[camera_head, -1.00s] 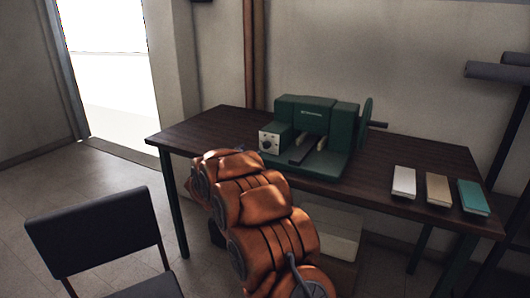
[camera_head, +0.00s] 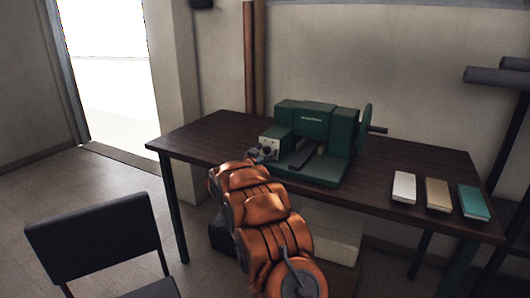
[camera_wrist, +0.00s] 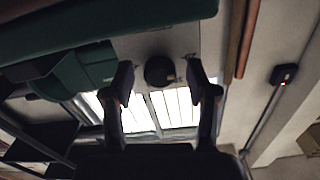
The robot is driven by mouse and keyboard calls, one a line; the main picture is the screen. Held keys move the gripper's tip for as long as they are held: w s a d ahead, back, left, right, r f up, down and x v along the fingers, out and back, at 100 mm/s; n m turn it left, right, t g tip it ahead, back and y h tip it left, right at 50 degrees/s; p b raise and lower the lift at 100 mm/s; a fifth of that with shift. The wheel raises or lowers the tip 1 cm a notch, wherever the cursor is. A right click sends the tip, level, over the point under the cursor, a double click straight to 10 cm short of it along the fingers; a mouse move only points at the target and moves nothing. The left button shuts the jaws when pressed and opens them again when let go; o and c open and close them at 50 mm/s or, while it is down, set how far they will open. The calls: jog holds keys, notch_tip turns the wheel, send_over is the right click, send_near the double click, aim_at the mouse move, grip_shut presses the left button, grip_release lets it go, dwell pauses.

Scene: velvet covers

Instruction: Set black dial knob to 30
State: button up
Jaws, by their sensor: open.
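The green machine (camera_head: 312,118) stands on the dark wooden table, with a pale control panel (camera_head: 270,142) at its left front. In the wrist view the black dial knob (camera_wrist: 159,70) is a dark round shape on the pale panel (camera_wrist: 150,44). My gripper (camera_wrist: 161,80) is open, with one finger on each side of the knob and visible gaps between. I cannot tell how far the fingertips are from the panel. In the head view my gripper (camera_head: 262,155) is at the panel's lower edge and partly hides it. The dial markings cannot be read.
The table (camera_head: 200,137) has a white block (camera_head: 404,186), a tan block (camera_head: 438,194) and a teal block (camera_head: 474,202) at its right. A black chair (camera_head: 95,235) stands at the front left. A handwheel (camera_head: 365,128) is on the machine's right side.

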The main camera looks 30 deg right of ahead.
grip_shut()
dwell(0.6)
jog(key=shift+f+m+b, duration=0.1)
jog(key=shift+m+b, duration=0.2)
jog(key=m+b, duration=0.4)
jog(key=m, duration=0.1)
jog(key=shift+f, duration=0.2)
jog(key=m+b, duration=0.4)
jog(key=m, duration=0.2)
jog(key=shift+d+r+b, duration=0.1)
jog(key=shift+b, duration=0.25)
grip_release()
jog(key=shift+r, duration=0.1)
